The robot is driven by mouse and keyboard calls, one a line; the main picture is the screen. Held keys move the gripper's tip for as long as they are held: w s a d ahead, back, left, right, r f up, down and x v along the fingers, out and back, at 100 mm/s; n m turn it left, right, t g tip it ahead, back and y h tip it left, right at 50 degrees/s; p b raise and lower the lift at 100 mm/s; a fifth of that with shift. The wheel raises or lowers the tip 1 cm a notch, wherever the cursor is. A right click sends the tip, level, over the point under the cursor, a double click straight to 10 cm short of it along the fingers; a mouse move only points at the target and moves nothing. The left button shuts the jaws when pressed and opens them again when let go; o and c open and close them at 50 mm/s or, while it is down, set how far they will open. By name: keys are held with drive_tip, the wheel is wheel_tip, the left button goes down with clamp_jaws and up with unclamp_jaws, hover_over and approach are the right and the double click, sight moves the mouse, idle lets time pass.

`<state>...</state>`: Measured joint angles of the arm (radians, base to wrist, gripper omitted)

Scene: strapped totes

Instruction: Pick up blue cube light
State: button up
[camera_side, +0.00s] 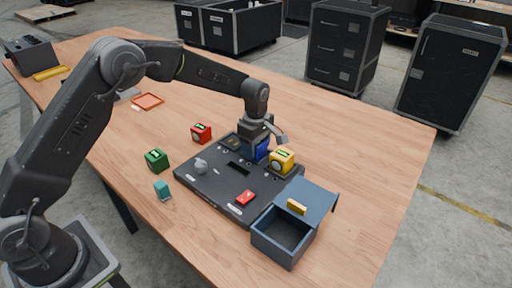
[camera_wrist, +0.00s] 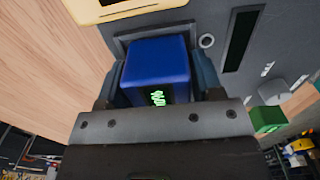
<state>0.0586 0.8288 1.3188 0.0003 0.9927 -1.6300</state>
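The blue cube (camera_side: 262,149) is at the far edge of the dark board (camera_side: 215,196), directly under my gripper (camera_side: 262,138). In the wrist view, the blue cube (camera_wrist: 157,65) sits between the two fingers of my gripper (camera_wrist: 160,78), with lit green marks on its near face. A finger stands close along each side of it. I cannot tell whether they press on it or leave a small gap. A square grey frame on the board shows behind the cube. The cube's underside is hidden.
A yellow cube (camera_side: 282,161) stands close to the right of my gripper. A red cube (camera_side: 201,133) and a green cube (camera_side: 157,160) are to the left. An open blue box (camera_side: 285,238) is at the front right. The right side of the wooden table (camera_side: 365,170) is clear.

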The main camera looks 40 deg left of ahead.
drive_tip(key=c, duration=0.8)
drive_tip(key=shift+o, duration=0.2)
drive_tip(key=shift+r, duration=0.1)
